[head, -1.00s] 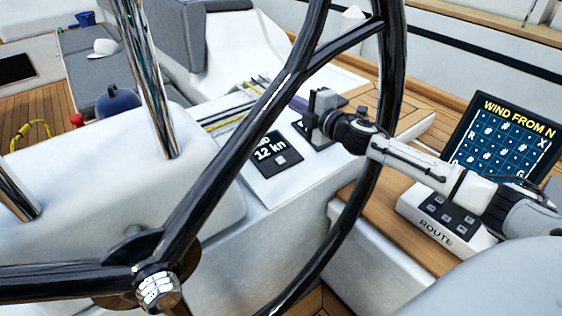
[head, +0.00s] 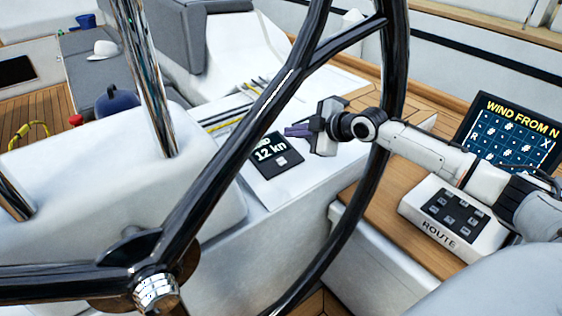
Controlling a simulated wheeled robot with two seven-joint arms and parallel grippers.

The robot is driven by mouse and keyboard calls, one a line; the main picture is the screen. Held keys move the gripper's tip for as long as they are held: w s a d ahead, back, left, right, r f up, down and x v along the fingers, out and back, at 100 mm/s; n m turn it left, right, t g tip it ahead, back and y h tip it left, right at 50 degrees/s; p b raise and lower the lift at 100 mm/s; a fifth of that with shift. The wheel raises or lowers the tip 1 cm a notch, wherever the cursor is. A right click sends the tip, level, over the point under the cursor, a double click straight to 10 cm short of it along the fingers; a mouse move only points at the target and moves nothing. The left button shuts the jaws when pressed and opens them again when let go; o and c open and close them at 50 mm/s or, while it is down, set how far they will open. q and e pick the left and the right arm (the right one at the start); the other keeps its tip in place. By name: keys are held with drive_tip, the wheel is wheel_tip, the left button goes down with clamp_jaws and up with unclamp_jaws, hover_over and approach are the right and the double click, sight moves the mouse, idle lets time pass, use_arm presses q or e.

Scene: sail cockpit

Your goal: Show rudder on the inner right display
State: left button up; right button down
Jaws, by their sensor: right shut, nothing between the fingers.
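A small dark display reading "12 kn" (head: 270,150) is set in the white console beyond the steering wheel, with a small grey button below its reading. My right gripper (head: 300,131) is shut and empty, seen past the wheel rim, up and to the right of this display. A purple piece shows at its tip. The gripper hides the part of the console where a second dark display stood, so I cannot read that one. I cannot tell whether the gripper touches the console. My left gripper is not in view.
The black steering wheel (head: 236,128) crosses the view in front of the console. At right, a keypad box marked ROUTE (head: 455,218) and a chart screen reading "WIND FROM N" (head: 510,130) stand close to my right arm. A chrome post (head: 148,80) rises at left.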

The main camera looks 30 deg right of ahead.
sight(281, 162)
drive_tip(key=shift+a+y, duration=0.2)
drive_tip(key=shift+y, duration=0.1)
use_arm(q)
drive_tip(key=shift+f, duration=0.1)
use_arm(e)
drive_tip(key=shift+f, duration=0.1)
